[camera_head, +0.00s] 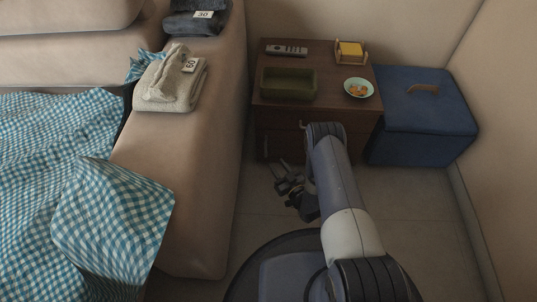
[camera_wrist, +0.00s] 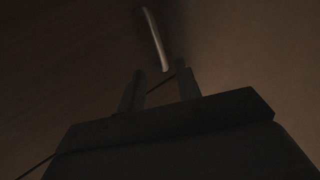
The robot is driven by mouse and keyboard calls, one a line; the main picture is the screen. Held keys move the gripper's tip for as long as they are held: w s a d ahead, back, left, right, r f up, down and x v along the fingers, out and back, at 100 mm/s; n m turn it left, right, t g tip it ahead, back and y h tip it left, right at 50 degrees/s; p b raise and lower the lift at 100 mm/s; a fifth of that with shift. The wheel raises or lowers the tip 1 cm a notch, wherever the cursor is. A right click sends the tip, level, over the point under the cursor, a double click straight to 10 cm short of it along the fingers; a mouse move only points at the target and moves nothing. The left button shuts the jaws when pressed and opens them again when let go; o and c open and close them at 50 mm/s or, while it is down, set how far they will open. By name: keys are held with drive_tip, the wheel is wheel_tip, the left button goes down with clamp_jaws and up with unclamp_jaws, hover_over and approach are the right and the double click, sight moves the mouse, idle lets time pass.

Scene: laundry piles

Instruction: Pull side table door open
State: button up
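The brown wooden side table (camera_head: 328,72) stands against the back wall in the head view. Its front (camera_head: 274,140) is partly covered by my arm, and the door looks shut. In the wrist view a pale, curved bar handle (camera_wrist: 153,38) stands out from a dark brown surface. My gripper (camera_head: 279,166) is low in front of the table, near the floor, in the head view. In the wrist view my gripper (camera_wrist: 161,76) has its two fingers apart with nothing held. The handle's lower end shows just ahead, between the fingertips in the picture; contact cannot be told.
A remote (camera_head: 287,49), green tray (camera_head: 288,84), bowl (camera_head: 359,88) and yellow sponge holder (camera_head: 350,52) sit on the table. A blue storage box (camera_head: 425,115) stands close to its right. The beige sofa (camera_head: 205,170) borders the left. Some floor (camera_head: 420,205) is clear at right.

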sight(266, 150)
drive_tip(key=b+x, duration=0.2)
drive_tip(key=x, duration=0.5)
drive_tip(key=shift+w+a, duration=0.15)
drive_tip(key=shift+w, duration=0.15)
drive_tip(key=shift+c, duration=0.3)
clamp_jaws()
